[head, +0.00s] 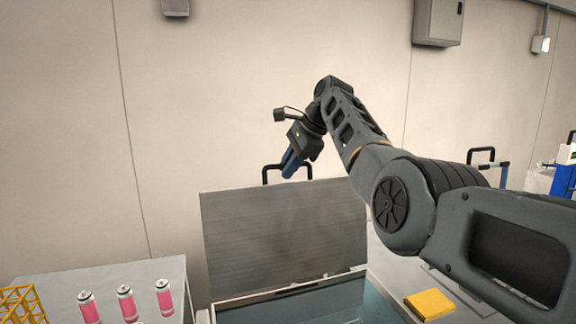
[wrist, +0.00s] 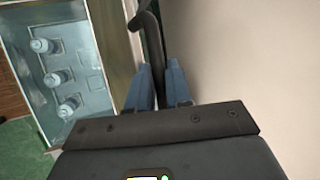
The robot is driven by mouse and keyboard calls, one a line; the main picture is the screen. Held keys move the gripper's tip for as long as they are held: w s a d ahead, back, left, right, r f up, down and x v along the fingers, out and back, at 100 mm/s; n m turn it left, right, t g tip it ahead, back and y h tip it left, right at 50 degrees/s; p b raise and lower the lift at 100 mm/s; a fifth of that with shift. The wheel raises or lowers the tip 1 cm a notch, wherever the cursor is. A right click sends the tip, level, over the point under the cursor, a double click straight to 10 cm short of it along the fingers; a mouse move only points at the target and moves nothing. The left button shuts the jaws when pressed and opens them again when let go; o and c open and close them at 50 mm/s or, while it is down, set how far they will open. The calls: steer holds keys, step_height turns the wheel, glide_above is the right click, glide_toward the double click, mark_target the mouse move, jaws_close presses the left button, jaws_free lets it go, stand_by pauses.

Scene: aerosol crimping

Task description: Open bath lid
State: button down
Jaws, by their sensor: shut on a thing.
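The bath lid (head: 285,235) is a grey panel standing nearly upright at the back of the bath (head: 300,301). Its black handle (head: 271,167) rises from the lid's upper edge. My gripper (head: 288,165) is at this handle with its blue fingers. In the wrist view the fingers (wrist: 157,88) are shut on the dark handle bar (wrist: 152,45), which runs between them. The bath's open inside, with water and three cans (wrist: 55,78), shows at the left of the wrist view. The rest of the handle is partly hidden by the fingers.
Pink cans (head: 127,303) and a yellow rack (head: 22,303) stand on a table (head: 150,272) at the left. A yellow block (head: 430,303) lies right of the bath. A second black handle (head: 481,153) shows farther right. The wall is close behind the lid.

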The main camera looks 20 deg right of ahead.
steer(key=shift+f, duration=0.15)
steer(key=c, duration=1.1)
jaws_free()
steer(key=shift+b+v, duration=0.95)
steer(key=shift+v, duration=3.1)
